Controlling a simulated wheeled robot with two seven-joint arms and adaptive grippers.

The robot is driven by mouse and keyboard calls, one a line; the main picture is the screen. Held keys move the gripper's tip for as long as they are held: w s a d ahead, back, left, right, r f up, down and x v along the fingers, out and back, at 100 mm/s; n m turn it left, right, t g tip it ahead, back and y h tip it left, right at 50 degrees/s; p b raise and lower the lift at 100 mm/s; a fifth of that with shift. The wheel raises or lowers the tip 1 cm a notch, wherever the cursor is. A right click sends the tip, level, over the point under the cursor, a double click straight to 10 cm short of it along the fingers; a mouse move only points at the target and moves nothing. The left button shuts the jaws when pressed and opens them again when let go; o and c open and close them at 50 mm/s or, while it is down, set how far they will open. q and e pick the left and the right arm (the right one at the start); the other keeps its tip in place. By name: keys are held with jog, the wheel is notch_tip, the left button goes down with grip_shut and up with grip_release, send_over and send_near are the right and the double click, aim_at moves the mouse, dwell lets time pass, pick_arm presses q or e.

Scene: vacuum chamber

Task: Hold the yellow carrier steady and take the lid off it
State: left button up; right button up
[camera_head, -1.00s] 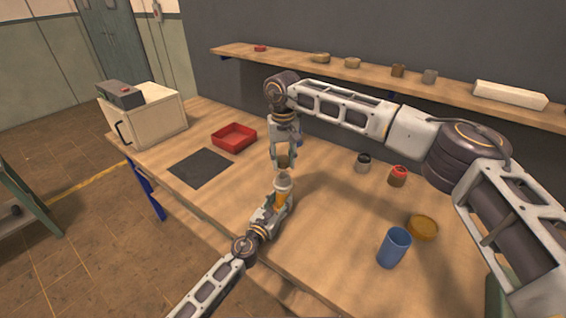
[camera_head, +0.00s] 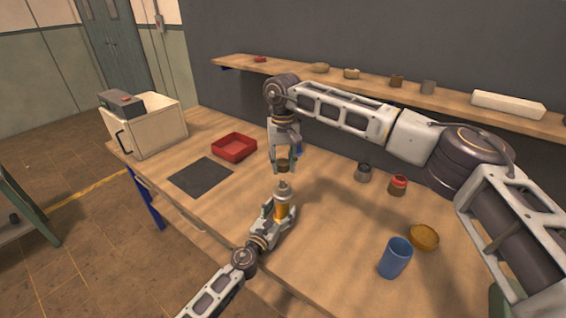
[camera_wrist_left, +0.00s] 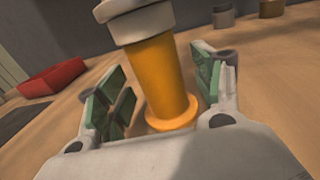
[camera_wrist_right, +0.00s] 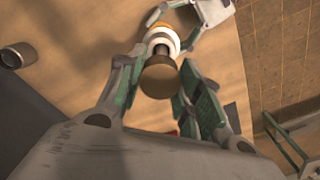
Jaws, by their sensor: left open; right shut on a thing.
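The yellow carrier (camera_head: 281,211), a yellow cylinder with a pale collar and a flared foot, stands on the table. In the left wrist view the carrier (camera_wrist_left: 160,80) rises between the spread fingers of my left gripper (camera_wrist_left: 160,100), which is open around it. The lid (camera_head: 283,166), a brown round piece, is held by my right gripper (camera_head: 284,158) above the carrier, with a visible gap between them. In the right wrist view the lid (camera_wrist_right: 159,78) sits between the fingers, with the carrier's white collar (camera_wrist_right: 163,38) beyond it.
A red tray (camera_head: 234,147) and a dark mat (camera_head: 201,177) lie to the left, near a cream box (camera_head: 150,125). A blue cup (camera_head: 395,258), an ochre bowl (camera_head: 424,237) and two small jars (camera_head: 398,185) stand to the right. A shelf (camera_head: 440,94) runs along the wall.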

pick_arm(q)
jog(key=shift+v, duration=5.95)
jog(key=shift+a+r, duration=0.1)
